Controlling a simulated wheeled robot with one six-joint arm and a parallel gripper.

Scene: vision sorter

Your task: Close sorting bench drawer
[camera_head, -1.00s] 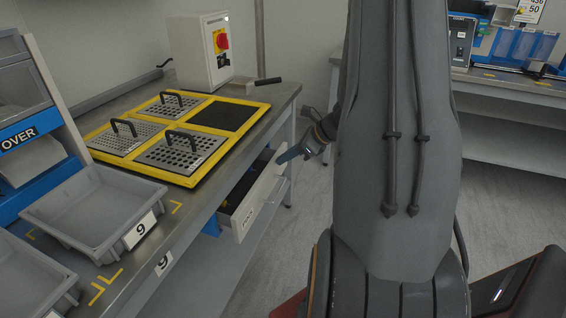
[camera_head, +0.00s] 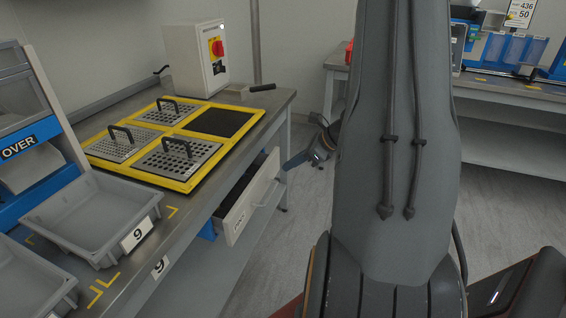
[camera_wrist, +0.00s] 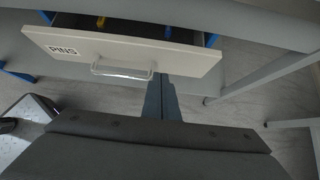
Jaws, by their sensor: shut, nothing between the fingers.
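The sorting bench drawer (camera_head: 252,196) stands partly open under the bench top (camera_head: 262,104). Its pale front, labelled PINS, also shows in the wrist view (camera_wrist: 190,62), with dark room inside behind it. Its bar handle (camera_wrist: 121,71) is on the front's outer face. My gripper (camera_head: 287,164) is shut and empty, close to the far end of the drawer front in the head view. In the wrist view my gripper (camera_wrist: 160,80) has its fingers pointing at the front, just right of the handle. Whether the tips touch the front I cannot tell.
A yellow-framed tray with perforated plates (camera_head: 178,145) sits on the bench. A grey bin (camera_head: 88,213) marked 9 stands nearer. A bench leg (camera_wrist: 240,82) is at the right in the wrist view. Floor (camera_head: 262,270) in front of the drawer looks clear.

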